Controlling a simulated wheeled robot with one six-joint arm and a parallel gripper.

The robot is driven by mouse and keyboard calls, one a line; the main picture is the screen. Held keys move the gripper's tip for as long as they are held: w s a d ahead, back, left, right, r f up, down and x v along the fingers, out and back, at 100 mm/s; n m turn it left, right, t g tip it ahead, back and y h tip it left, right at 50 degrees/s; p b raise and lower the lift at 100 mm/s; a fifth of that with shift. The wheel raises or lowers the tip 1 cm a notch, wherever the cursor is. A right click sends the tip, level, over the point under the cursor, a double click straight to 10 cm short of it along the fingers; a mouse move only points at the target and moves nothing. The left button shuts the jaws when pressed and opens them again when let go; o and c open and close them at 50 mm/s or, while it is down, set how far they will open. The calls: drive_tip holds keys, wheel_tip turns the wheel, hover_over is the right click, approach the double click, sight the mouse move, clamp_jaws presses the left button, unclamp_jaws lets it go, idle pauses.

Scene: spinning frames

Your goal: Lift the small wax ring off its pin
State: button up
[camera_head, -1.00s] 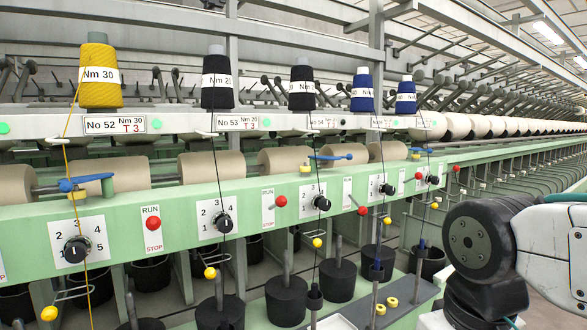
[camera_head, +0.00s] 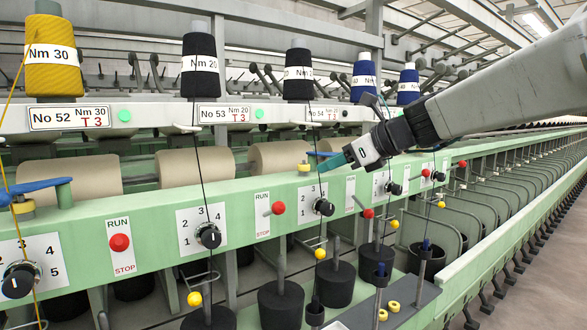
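In the picture the fingertips lie just right of the ring; I cannot tell the depth gap or whether the fingers are apart. Nothing shows held. Another yellow ring (camera_head: 22,206) sits under the left blue lever (camera_head: 36,191).
Two loose yellow rings (camera_head: 388,309) lie on a grey tray (camera_head: 412,296) below. Threads run down from the cones, one a black thread (camera_head: 203,160) left of the ring. Knobs and red buttons (camera_head: 278,208) stick out of the rail. Floor at right is clear.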

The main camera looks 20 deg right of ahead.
sight(305, 164)
drive_tip(key=w, duration=0.1)
drive_tip(key=w+m, duration=0.1)
drive_tip(key=w+m+t, duration=0.1)
drive_tip(key=w, duration=0.1)
drive_tip(key=shift+d+r, duration=0.1)
drive_tip(key=shift+r, duration=0.2)
drive_tip(key=x, duration=0.5)
drive_tip(key=shift+f, duration=0.15)
drive_tip(key=c, duration=0.7)
